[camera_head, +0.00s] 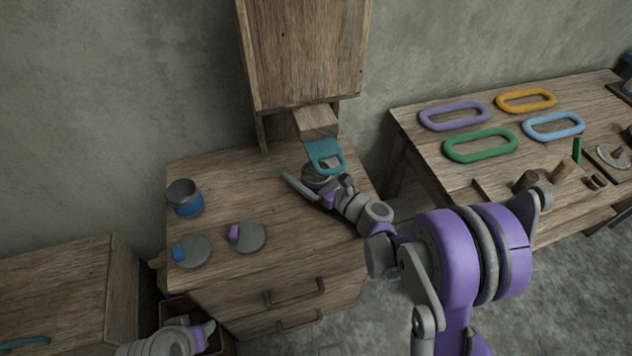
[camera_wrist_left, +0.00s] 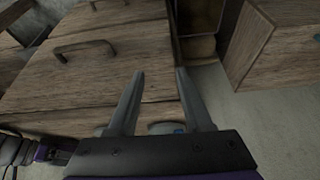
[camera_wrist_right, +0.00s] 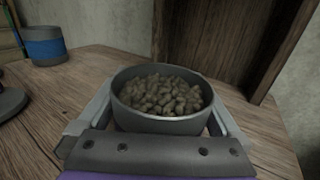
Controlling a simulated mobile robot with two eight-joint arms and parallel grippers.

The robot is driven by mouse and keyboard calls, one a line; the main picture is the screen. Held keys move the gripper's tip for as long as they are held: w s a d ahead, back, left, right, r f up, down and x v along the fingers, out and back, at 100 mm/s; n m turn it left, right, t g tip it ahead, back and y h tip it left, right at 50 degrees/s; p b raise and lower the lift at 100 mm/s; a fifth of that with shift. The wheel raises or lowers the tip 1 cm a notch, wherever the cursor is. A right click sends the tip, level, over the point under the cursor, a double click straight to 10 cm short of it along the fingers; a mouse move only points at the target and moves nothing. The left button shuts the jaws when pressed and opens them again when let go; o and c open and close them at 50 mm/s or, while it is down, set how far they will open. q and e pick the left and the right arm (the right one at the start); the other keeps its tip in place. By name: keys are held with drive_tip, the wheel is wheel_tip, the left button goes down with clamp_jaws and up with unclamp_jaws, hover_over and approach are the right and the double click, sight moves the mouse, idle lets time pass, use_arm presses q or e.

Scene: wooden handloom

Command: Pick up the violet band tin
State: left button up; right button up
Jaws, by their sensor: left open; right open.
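A round grey tin (camera_wrist_right: 162,103) full of brown pellets stands on the wooden cabinet top, below a teal handle (camera_head: 325,155). It also shows in the head view (camera_head: 318,170), partly hidden by the handle and my gripper. I see no violet band on its visible side. My right gripper (camera_head: 316,182) is open, with its fingers on either side of the tin; contact is not clear. A grey lid with a violet tab (camera_head: 250,237) lies nearby. My left gripper (camera_wrist_left: 160,75) is open and empty in front of the cabinet's drawers, low at the left.
A blue-banded tin (camera_head: 185,198) and a lid with a blue tab (camera_head: 192,251) sit at the cabinet's left. A wooden chute (camera_head: 316,122) hangs above the grey tin. A side table (camera_head: 440,176) at the right holds several coloured rings. The cabinet's front middle is clear.

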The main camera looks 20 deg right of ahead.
drive_tip(key=c, duration=1.3)
drive_tip(key=shift+c, duration=0.2)
drive_tip(key=shift+r, duration=0.15)
